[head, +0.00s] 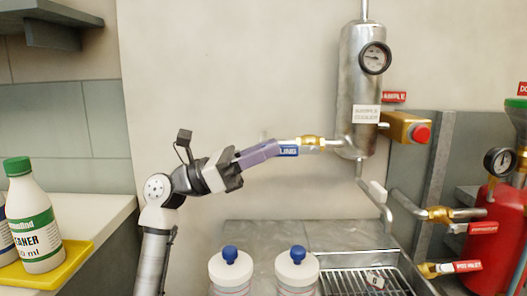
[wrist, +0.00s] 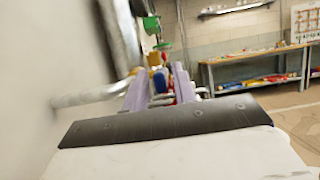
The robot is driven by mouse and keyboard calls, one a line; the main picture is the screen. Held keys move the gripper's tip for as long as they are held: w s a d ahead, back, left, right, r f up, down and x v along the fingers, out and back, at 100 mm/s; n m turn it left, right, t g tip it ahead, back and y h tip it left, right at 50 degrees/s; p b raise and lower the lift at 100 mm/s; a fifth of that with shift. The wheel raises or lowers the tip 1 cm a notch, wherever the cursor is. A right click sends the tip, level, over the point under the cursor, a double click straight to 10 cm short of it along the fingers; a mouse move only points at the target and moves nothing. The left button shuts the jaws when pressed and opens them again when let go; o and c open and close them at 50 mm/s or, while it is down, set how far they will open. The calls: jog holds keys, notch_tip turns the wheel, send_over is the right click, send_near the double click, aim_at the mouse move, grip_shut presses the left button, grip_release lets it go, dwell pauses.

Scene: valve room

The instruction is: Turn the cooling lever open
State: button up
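The cooling valve has a brass body (head: 312,142) on a thin pipe left of the steel sample cooler (head: 358,85). A blue tag or lever (head: 289,151) ending in "LING" hangs just below that pipe. My gripper (head: 274,148) has purple fingers, and their tips reach the left end of the blue part and hide some of it. In the wrist view, my two fingers (wrist: 160,76) stand apart, with a blue piece (wrist: 160,83) seen between them and brass (wrist: 154,59) beyond. A gap shows; contact cannot be told.
A brass valve with a red knob (head: 421,134) is right of the cooler. Two white bottles with blue caps (head: 230,255) stand below my arm. A cleaner bottle (head: 35,220) stands on a yellow tray (head: 70,262) at left. A wall is close behind.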

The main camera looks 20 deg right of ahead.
jog(key=shift+o, duration=0.4)
jog(key=shift+a, duration=0.1)
jog(key=v, duration=0.7)
jog(key=shift+a+f, duration=0.15)
jog(key=shift+f, duration=0.05)
